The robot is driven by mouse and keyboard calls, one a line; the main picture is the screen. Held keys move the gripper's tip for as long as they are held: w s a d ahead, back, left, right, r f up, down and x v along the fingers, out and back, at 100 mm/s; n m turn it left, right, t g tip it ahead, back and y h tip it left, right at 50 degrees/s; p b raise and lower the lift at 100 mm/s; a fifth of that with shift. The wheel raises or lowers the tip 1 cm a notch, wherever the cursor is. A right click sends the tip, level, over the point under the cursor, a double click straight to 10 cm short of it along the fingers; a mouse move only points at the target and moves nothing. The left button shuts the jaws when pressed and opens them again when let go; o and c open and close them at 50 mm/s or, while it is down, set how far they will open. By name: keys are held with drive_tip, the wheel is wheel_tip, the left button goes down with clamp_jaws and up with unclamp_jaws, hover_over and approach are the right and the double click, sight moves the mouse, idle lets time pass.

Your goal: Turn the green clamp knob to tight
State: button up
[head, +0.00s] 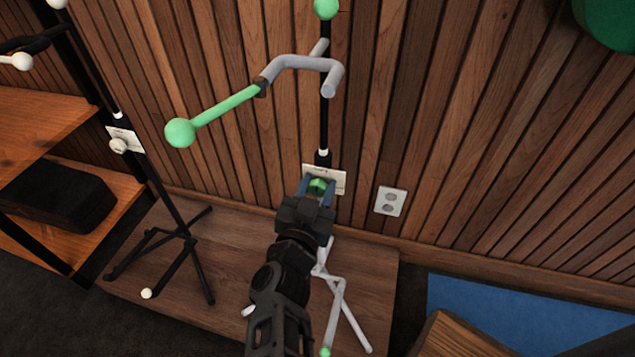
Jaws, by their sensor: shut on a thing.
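The green clamp knob (318,186) is at the middle of the head view, low on a black stand pole (324,118), in front of a small white label plate (337,177). My gripper (317,190) reaches up from below, with one finger on each side of the knob, and is shut on it. The fingers and wrist hide part of the knob. The label's writing and the knob's turn angle are too small to read. The stand carries a grey yoke (300,62) and a green arm (222,107) with a ball end higher up.
A second black stand (172,205) with a white knob (118,146) stands at the left, beside a wooden shelf (60,118). Both stands are on a low wooden platform (240,262). A slatted wall with an outlet (390,201) is close behind. A blue mat (520,315) lies right.

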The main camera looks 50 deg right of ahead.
drive_tip(key=m+p, duration=0.1)
drive_tip(key=m, duration=0.2)
drive_tip(key=o, duration=1.1)
drive_tip(key=shift+c, duration=0.2)
drive_tip(key=shift+a, duration=0.15)
drive_tip(key=p+v, duration=0.1)
drive_tip(key=v, duration=0.6)
drive_tip(key=shift+s+a+p, duration=0.15)
drive_tip(key=shift+a+p, duration=0.1)
drive_tip(key=shift+p, duration=0.15)
